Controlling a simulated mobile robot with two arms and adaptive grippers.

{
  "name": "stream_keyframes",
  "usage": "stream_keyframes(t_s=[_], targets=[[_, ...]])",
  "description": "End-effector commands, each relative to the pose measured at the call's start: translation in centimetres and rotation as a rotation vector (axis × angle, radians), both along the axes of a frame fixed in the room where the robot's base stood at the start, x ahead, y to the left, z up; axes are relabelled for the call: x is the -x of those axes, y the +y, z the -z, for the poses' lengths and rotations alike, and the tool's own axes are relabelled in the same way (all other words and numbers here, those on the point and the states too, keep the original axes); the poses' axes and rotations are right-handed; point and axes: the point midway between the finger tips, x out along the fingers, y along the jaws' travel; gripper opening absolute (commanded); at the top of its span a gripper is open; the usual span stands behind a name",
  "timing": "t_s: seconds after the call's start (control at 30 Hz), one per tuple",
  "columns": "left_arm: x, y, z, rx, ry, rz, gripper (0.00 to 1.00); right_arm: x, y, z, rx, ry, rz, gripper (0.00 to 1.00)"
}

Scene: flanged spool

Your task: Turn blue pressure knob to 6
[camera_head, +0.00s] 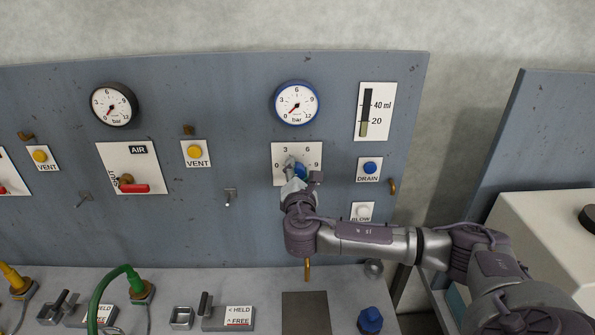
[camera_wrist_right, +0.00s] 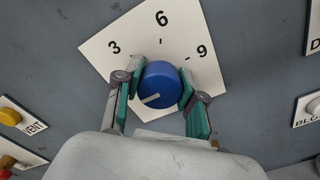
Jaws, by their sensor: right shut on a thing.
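The blue pressure knob (camera_wrist_right: 158,84) sits on a white dial plate (camera_wrist_right: 122,30) printed with 3, 6 and 9 in the right wrist view. Its white mark lies on the lower-left part of its face, away from the 6 at the top. My right gripper (camera_wrist_right: 160,86) is shut on the knob, one finger on each side. In the head view the plate (camera_head: 281,150) also shows a 0, and the knob (camera_head: 300,170) is partly hidden by my gripper (camera_head: 297,174). The blue-rimmed bar gauge (camera_head: 297,103) above has its needle at lower left, near 0. My left gripper is out of view.
A DRAIN button (camera_head: 370,167) and a white button (camera_head: 363,211) are to the right of the plate. A brass pipe (camera_head: 308,269) is below. The ledge beneath holds a blue fitting (camera_head: 370,320).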

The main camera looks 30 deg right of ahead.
Motion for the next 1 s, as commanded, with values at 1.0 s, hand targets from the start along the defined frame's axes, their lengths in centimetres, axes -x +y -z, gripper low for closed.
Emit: stream_keyframes(t_s=[1.0], targets=[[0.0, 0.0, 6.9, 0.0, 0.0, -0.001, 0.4, 0.1, 0.0, 0.7, -0.52, -0.315, 0.001, 0.05]])
